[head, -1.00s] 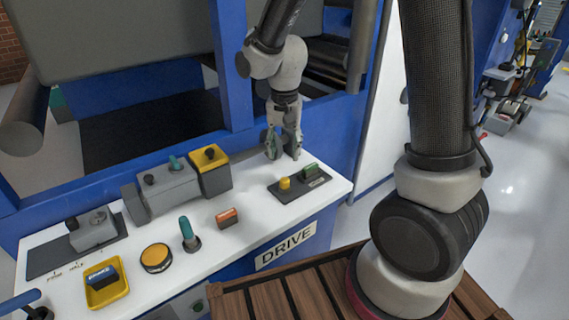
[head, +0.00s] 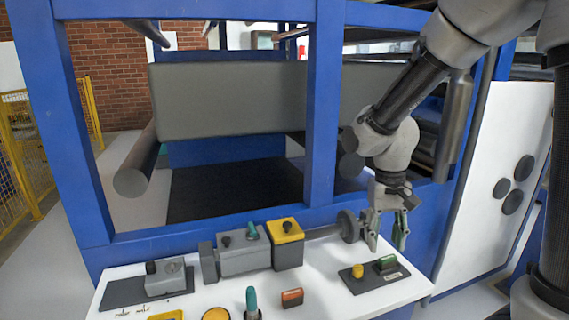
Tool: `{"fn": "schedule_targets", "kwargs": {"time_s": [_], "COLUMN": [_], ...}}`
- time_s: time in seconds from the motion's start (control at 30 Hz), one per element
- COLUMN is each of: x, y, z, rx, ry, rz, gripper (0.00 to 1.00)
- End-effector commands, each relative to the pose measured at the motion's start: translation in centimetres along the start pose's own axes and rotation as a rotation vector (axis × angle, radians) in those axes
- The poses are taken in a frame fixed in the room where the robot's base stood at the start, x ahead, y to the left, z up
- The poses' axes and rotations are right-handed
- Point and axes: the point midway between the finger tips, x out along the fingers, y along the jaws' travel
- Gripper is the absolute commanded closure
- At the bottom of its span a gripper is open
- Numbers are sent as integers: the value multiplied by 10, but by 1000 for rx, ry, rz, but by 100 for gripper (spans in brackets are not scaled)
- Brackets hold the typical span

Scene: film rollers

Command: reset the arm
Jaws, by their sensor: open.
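My arm comes down from the upper right in the head view. My gripper (head: 386,242) points downward above the back right part of the white control panel (head: 340,292). Its two fingers are apart with nothing between them. It is behind the small dark plate (head: 374,277) that carries a yellow button (head: 357,271) and a green switch (head: 386,263). I cannot tell whether the fingertips touch anything.
A grey box with a yellow-topped end (head: 286,243) stands left of my gripper. An orange switch (head: 292,298) and a teal lever (head: 251,300) are nearer the front. The blue machine frame (head: 322,110) rises behind, with a large grey roller (head: 140,162) at left.

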Motion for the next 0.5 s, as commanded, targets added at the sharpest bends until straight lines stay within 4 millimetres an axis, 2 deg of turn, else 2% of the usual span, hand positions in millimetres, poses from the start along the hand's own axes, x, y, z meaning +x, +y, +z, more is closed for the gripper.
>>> {"fn": "schedule_targets", "kwargs": {"time_s": [0.3, 0.5], "x": [-67, -99], "y": [67, 104], "z": [75, 124], "rx": [-172, -115], "ry": [140, 312], "rz": [-36, -46], "gripper": [53, 53]}}
